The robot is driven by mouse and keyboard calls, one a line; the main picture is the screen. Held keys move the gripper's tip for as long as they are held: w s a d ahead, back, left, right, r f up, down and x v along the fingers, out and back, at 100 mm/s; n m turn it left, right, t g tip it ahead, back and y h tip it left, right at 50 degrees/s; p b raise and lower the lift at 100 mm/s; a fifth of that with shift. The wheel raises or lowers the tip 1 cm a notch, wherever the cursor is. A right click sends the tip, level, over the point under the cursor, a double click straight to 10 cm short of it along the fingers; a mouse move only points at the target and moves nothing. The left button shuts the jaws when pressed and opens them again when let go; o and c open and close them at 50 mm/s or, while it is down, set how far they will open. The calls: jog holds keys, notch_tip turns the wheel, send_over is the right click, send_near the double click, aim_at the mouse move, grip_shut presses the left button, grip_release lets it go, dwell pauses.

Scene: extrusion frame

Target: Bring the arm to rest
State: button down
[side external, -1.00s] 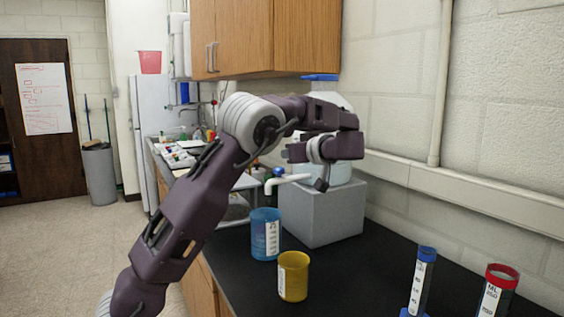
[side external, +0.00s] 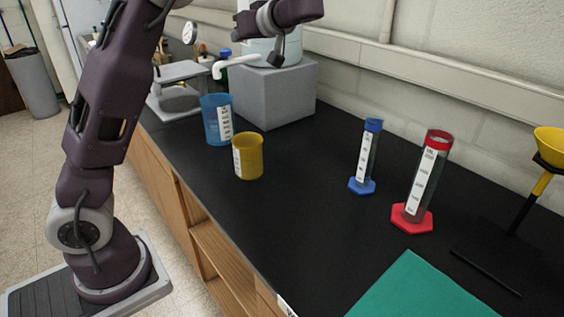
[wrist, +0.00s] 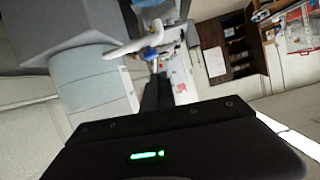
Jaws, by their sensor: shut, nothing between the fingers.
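My arm is raised at the upper left of the side view, with its upper part cut off by the top edge. My gripper (side external: 276,58) hangs as a small dark shape in front of the white container, near its tap. In the wrist view, my gripper's fingers (wrist: 157,88) are together as one dark bar, with nothing held. They point toward the white tap (wrist: 135,43) with a blue knob. The tap also shows in the side view (side external: 232,64).
A grey block (side external: 275,95) bears the container. On the black bench (side external: 290,185) stand a blue beaker (side external: 214,120), yellow beaker (side external: 248,157), blue-based cylinder (side external: 367,158), red-based cylinder (side external: 424,182) and yellow funnel (side external: 551,146) on a stand. A green mat (side external: 420,290) lies in front.

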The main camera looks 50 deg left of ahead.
jog(key=s+d+f+m+t+h, duration=0.1)
jog(key=s+d+f+m+h, duration=0.2)
jog(key=s+d, duration=0.5)
jog(key=s+d+f+m+t+h, duration=0.2)
jog(key=s+d+f+m+h, duration=0.2)
jog(key=s+d+m+h, duration=0.2)
jog(key=s+d+f+m+t+h, duration=0.2)
jog(key=s+d+f+m+h, duration=0.2)
jog(key=s+d+m, duration=0.3)
jog(key=s+d+h, duration=0.1)
jog(key=s+d, duration=0.4)
jog(key=shift+s+m, duration=0.25)
jog(key=shift+m, duration=0.15)
